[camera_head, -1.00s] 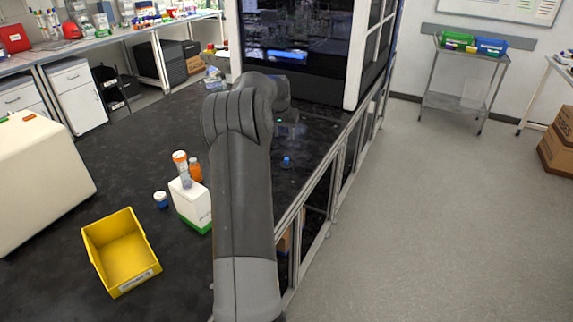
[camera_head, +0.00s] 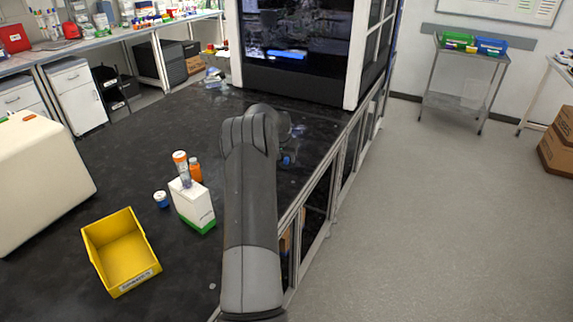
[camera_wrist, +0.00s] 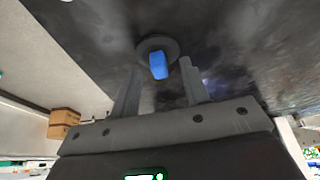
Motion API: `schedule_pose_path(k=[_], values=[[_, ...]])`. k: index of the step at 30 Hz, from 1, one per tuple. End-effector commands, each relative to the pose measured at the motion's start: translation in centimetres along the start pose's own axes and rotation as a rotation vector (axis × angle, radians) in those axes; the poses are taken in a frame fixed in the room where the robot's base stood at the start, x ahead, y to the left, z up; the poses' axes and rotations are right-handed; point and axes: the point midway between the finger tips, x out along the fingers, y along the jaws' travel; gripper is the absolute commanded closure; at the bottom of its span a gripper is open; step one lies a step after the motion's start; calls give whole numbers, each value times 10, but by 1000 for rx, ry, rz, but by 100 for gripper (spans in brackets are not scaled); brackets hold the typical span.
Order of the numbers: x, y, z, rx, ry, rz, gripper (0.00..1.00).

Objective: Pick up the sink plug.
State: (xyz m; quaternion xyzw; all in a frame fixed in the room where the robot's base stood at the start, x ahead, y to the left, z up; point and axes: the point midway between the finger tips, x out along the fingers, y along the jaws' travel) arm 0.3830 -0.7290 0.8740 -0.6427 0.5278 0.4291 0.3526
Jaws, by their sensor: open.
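The sink plug (camera_wrist: 159,64) shows in the wrist view as a blue grip on a dark round disc, on the black bench top. In the head view its blue part (camera_head: 286,160) shows just right of my arm's end, partly hidden. My gripper (camera_wrist: 160,80) is open, with one finger on each side of the blue grip as seen in the wrist view. The fingers look apart from the grip, and I cannot tell how far they are from it in depth. In the head view my gripper is mostly hidden behind my own arm.
A large dark-fronted cabinet (camera_head: 295,50) stands behind. The bench edge runs close on the right, with open floor beyond.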

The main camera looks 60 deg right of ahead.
Motion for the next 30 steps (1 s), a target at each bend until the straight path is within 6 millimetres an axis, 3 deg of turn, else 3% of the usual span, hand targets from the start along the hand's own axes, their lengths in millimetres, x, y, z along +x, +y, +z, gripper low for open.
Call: schedule_pose_path(k=[3,11,26,30], values=[[12,1,0,0,-1,0,58],[14,1,0,1,0,0,58],[13,1,0,0,0,0,98],[13,1,0,0,1,0,100]])
